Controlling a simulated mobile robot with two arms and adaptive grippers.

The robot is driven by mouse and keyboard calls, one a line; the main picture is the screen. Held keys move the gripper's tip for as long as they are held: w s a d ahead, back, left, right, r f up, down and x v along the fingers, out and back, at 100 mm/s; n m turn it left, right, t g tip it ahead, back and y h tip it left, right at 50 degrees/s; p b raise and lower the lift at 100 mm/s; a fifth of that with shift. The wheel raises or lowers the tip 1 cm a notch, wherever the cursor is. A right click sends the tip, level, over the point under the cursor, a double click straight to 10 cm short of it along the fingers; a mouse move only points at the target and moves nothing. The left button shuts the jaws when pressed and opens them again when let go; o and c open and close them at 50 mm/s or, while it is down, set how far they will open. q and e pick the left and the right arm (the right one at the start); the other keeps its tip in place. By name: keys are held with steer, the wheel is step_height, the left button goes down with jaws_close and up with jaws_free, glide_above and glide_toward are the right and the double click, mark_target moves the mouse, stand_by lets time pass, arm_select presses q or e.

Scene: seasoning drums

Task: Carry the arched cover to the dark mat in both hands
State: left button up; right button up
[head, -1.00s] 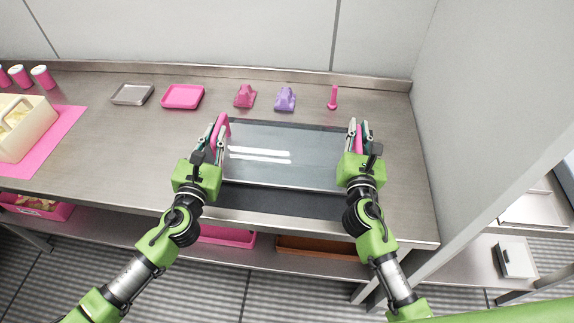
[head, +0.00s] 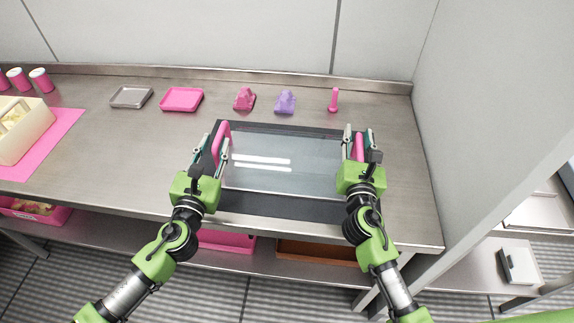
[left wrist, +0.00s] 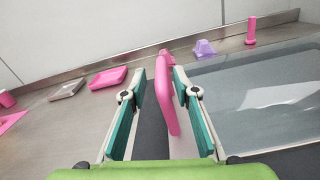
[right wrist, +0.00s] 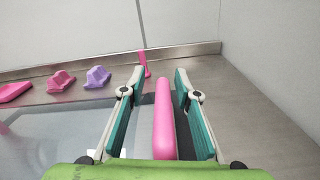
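The arched cover (head: 285,180) is a clear, glassy panel with a pink handle at its left end (head: 221,138) and another at its right end (head: 359,147). It rests on the dark mat (head: 290,206), whose border shows around it. My left gripper (head: 215,145) is open, its fingers on either side of the left handle, with gaps visible in the left wrist view (left wrist: 168,95). My right gripper (head: 358,135) is open around the right handle, which stands between its fingers in the right wrist view (right wrist: 164,120). The cover's underside is hidden.
Behind the mat stand a grey tray (head: 131,97), a pink tray (head: 182,99), a pink holder (head: 244,98), a purple holder (head: 285,101) and a pink upright piece (head: 333,99). A cream bin (head: 22,130) sits far left. A wall (head: 490,110) rises at right.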

arm_select(q)
steer(key=s, duration=0.3)
steer(key=s+a, duration=0.1)
steer(key=s, duration=0.3)
steer(key=s+a, duration=0.1)
steer(key=s, duration=0.2)
steer(key=shift+s, duration=0.35)
arm_select(e)
steer(key=shift+s, duration=0.2)
steer(key=s, duration=0.4)
steer(key=s+a, duration=0.1)
steer(key=s, duration=0.2)
steer(key=s+a, duration=0.1)
steer(key=s, duration=0.3)
steer(key=shift+s+a, duration=0.1)
steer(key=shift+s, duration=0.2)
arm_select(q)
steer(key=shift+s+f, duration=0.1)
steer(key=shift+f, duration=0.05)
arm_select(e)
steer(key=shift+f, duration=0.1)
